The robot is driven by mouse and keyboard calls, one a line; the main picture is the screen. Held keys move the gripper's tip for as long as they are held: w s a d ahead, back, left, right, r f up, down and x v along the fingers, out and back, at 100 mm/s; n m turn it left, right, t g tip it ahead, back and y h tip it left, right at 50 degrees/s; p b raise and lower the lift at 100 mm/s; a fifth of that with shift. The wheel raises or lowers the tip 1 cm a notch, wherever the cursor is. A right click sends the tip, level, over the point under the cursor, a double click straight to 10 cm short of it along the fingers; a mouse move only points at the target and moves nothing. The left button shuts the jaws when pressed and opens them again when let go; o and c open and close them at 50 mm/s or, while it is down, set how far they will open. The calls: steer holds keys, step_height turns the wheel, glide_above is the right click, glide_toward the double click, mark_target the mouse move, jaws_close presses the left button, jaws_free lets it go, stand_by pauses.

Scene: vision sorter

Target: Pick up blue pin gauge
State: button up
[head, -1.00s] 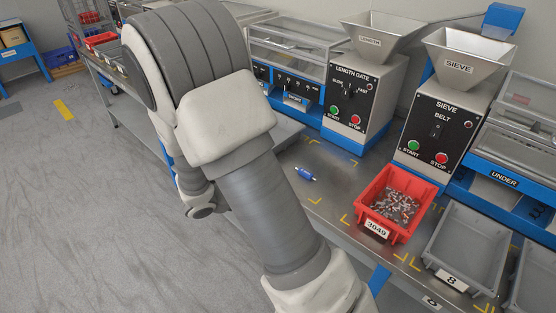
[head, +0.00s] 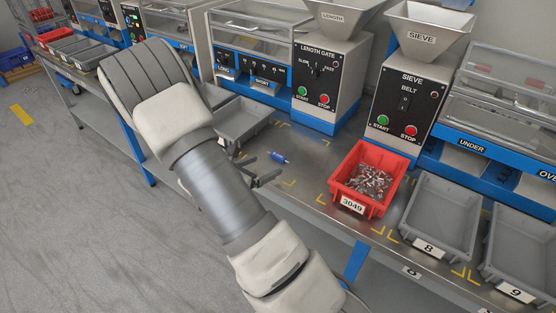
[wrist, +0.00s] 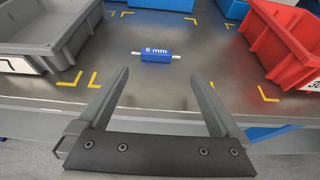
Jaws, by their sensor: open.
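The blue pin gauge (head: 278,158) lies flat on the steel bench, left of the red bin. In the wrist view the blue pin gauge (wrist: 156,55) shows a "6 mm" label and a metal pin at each end, lying across the picture. My gripper (head: 262,170) is open and empty beside the gauge, partly hidden behind my arm in the head view. In the wrist view my gripper's two fingers (wrist: 163,80) are spread, with the gauge beyond their tips, centred between them and apart from them.
A red bin (head: 337,187) of small metal parts, labelled 3049, stands right of the gauge. A grey bin (wrist: 84,35) stands to its left. Grey bins 8 (head: 418,226) and 9 (head: 492,254) are farther right. The LENGTH GATE machine (head: 318,95) stands behind. Bench around the gauge is clear.

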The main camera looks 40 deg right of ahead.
mark_target(276, 157)
steer(key=shift+w+b+x, duration=0.2)
steer(key=shift+b+x, duration=0.2)
steer(key=shift+x, duration=1.1)
steer(key=shift+w+b+x, duration=0.2)
steer(key=shift+b+x, duration=0.15)
steer(key=shift+x, duration=1.2)
steer(key=shift+a+r, duration=0.1)
steer(key=shift+r, duration=0.15)
steer(key=c, duration=1.4)
steer(key=shift+c, duration=0.2)
steer(key=shift+r, duration=0.1)
